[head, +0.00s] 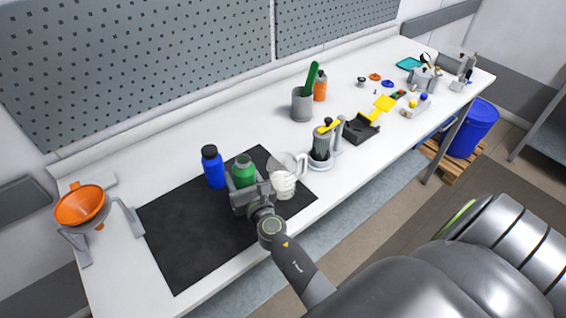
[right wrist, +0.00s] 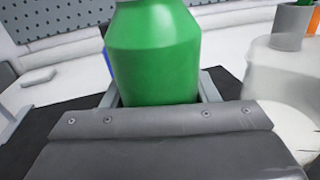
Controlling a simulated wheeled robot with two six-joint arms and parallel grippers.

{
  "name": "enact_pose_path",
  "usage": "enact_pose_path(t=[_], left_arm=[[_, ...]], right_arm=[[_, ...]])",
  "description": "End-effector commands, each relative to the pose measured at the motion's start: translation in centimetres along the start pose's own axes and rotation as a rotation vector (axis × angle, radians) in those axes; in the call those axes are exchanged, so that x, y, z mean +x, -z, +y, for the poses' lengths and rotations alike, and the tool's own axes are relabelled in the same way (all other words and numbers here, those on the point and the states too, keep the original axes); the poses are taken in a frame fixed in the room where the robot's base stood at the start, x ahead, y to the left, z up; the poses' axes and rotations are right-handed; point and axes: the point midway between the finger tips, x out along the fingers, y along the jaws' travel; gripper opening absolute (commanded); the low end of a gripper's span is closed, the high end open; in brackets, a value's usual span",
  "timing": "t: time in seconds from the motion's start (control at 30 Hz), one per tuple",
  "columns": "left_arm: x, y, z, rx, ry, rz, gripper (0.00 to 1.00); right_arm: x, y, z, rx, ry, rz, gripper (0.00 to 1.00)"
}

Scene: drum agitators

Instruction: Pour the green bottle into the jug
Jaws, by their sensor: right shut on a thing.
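The green bottle (head: 243,170) stands upright at the black mat, and it also fills the middle of the right wrist view (right wrist: 153,55). My right gripper (head: 242,184) is shut around the bottle, with a finger on each side of it. Its lower part is hidden behind the gripper. The jug (head: 287,172) is pale and translucent with a handle, and stands just right of the bottle; it shows at the right edge of the right wrist view (right wrist: 285,85). I cannot tell whether the bottle's base touches the mat. My left gripper is not in view.
A blue bottle (head: 213,168) stands just left of the green one. The black mat (head: 190,240) is bare at the front left. An orange funnel (head: 80,205) on a grey stand is at the far left. A grey cup (head: 302,104) and an orange bottle (head: 320,86) stand behind.

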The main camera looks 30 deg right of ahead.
Motion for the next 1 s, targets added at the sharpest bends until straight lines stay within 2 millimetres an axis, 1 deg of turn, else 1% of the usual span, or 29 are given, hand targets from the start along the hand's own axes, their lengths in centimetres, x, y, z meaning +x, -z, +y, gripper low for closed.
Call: enact_pose_path(t=[0.03,0.27,0.3,0.33,0.6,0.67,0.9,1.0], left_arm=[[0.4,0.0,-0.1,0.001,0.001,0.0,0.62],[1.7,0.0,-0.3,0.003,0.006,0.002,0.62],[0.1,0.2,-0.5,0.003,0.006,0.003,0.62],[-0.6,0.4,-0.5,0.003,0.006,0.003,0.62],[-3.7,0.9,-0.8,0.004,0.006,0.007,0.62],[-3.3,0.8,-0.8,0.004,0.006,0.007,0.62],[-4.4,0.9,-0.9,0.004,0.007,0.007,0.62],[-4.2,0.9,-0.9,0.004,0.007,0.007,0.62]], right_arm=[[0.0,0.3,-0.1,0.018,0.0,-0.003,0.18],[0.0,0.9,-0.3,0.133,-0.001,-0.011,0.18],[0.0,-0.8,-0.2,0.151,-0.001,-0.014,0.18],[0.0,-1.6,-0.2,0.167,-0.001,-0.015,0.18],[0.0,-5.2,-0.3,0.302,-0.001,-0.022,0.18],[0.0,-5.0,-0.4,0.331,0.0,-0.023,0.18],[0.0,-6.6,-0.7,0.451,-0.001,-0.031,0.18],[-0.1,-6.6,-0.9,0.5,0.0,-0.034,0.18]])
